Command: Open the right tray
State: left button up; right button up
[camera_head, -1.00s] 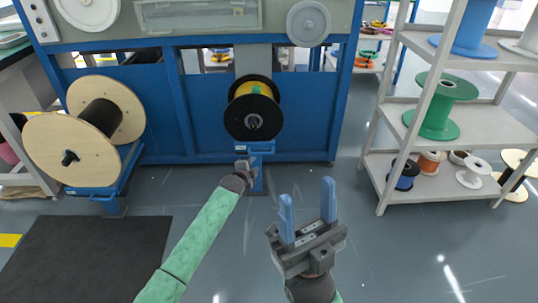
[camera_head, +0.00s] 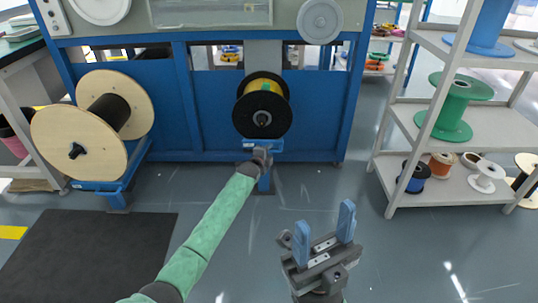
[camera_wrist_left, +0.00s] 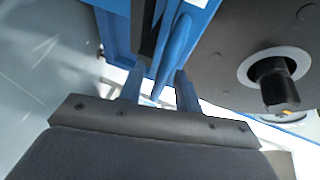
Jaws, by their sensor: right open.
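The right tray (camera_head: 270,146) is a blue bracket under a black-flanged spool (camera_head: 262,108) in the middle of the blue machine frame. My left gripper (camera_head: 262,157) is at the front of this tray, with its fingers hidden in the head view. In the left wrist view, the left gripper (camera_wrist_left: 160,88) has its fingers apart, with a slim blue bar (camera_wrist_left: 172,55) between them. Gaps seem to show beside the bar, and contact is unclear. My right gripper (camera_head: 324,214) is open and empty over the floor, its blue fingers pointing up.
A wooden-flanged spool (camera_head: 62,146) sits on a left blue tray (camera_head: 108,186). A dark mat (camera_head: 85,260) lies on the floor. White shelves (camera_head: 448,187) with several spools stand at the right. The floor between the frame and my right gripper is clear.

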pick_arm(q)
jog(key=shift+w+d, duration=0.15)
jog(key=shift+w, duration=0.1)
grip_shut()
